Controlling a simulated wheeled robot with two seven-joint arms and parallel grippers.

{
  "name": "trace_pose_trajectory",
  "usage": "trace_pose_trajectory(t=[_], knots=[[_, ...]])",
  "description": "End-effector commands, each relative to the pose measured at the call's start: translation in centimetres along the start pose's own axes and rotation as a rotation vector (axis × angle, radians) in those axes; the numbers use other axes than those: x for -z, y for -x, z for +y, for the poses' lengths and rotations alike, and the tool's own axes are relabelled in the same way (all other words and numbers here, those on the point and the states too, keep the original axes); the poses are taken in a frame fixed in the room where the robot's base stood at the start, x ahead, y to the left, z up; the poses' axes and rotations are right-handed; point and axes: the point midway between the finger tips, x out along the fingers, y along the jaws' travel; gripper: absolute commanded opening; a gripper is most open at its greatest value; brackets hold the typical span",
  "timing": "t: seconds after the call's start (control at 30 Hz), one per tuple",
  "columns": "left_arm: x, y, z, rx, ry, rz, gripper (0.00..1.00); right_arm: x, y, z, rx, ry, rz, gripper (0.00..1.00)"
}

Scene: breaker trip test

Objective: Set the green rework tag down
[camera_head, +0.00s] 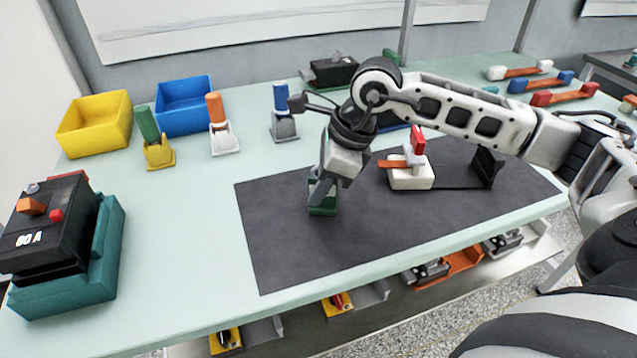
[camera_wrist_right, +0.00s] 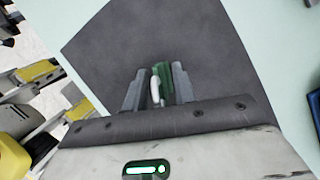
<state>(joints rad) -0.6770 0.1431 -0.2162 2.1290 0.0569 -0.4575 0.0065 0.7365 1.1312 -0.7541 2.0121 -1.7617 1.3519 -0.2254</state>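The green rework tag (camera_head: 323,209) is on or just above the dark mat (camera_head: 285,245), at the fingertips of my right gripper (camera_head: 320,192). My right gripper points down over the mat, and its fingers hide part of the tag. In the right wrist view the green tag (camera_wrist_right: 165,82) is between the two fingers (camera_wrist_right: 158,88), with a white curved piece beside it. Only narrow gaps show there, and I cannot tell whether the fingers press on it. My left gripper is not in view.
A white holder with a red lever (camera_head: 411,178) stands on the mat, right of my gripper. A black-and-teal test unit (camera_head: 65,250) stands at the left. Yellow (camera_head: 95,125) and blue (camera_head: 184,106) bins and handled tools line the back. The mat's left part is clear.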

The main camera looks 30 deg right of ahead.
Motion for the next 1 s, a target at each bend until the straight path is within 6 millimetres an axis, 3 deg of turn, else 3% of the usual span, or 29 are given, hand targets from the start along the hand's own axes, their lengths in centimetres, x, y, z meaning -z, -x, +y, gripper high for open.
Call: trace_pose_trajectory(t=[0.3,0.5,0.7,1.0], knots=[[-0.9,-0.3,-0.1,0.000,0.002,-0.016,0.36,0.0,6.7,-0.1,0.007,0.001,-0.001,0.27],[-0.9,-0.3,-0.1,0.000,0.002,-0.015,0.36,0.0,10.1,-0.1,0.005,0.000,-0.002,0.27],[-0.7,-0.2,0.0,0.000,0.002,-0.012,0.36,0.0,11.5,0.0,0.002,0.001,-0.001,0.27],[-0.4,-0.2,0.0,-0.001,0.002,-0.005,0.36,0.0,11.6,0.0,0.002,0.001,-0.001,0.27]])
